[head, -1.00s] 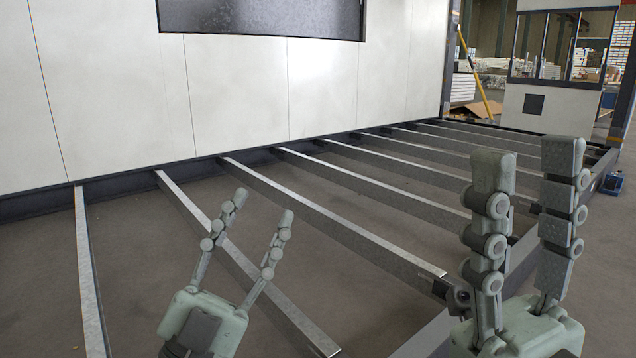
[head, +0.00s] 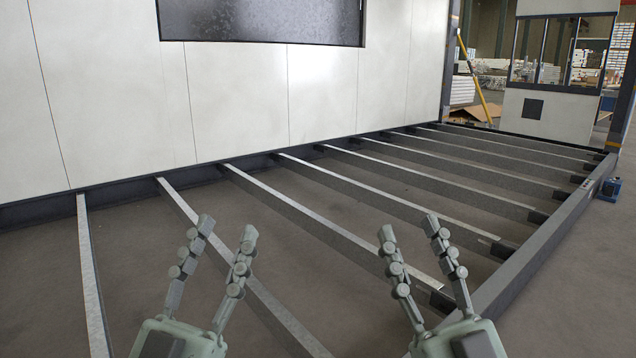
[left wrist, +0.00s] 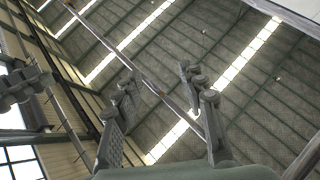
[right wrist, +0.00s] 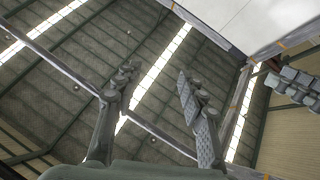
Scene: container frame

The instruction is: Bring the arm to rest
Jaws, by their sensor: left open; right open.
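My left gripper (head: 222,232) is at the bottom left of centre in the head view, pointing up, with its fingers apart and nothing between them. My right gripper (head: 410,226) is at the bottom right of centre, also pointing up, open and empty. In the left wrist view the left gripper's fingers (left wrist: 158,88) stand apart against the roof. In the right wrist view the right gripper's fingers (right wrist: 155,78) stand apart too. The two grippers are clear of each other and at about the same height.
A floor frame of metal beams (head: 300,209) lies beyond the grippers, with a dark side rail (head: 545,240) on the right. A white wall panel (head: 240,105) stands behind it. A blue block (head: 608,188) sits outside the rail. The concrete floor at lower right is bare.

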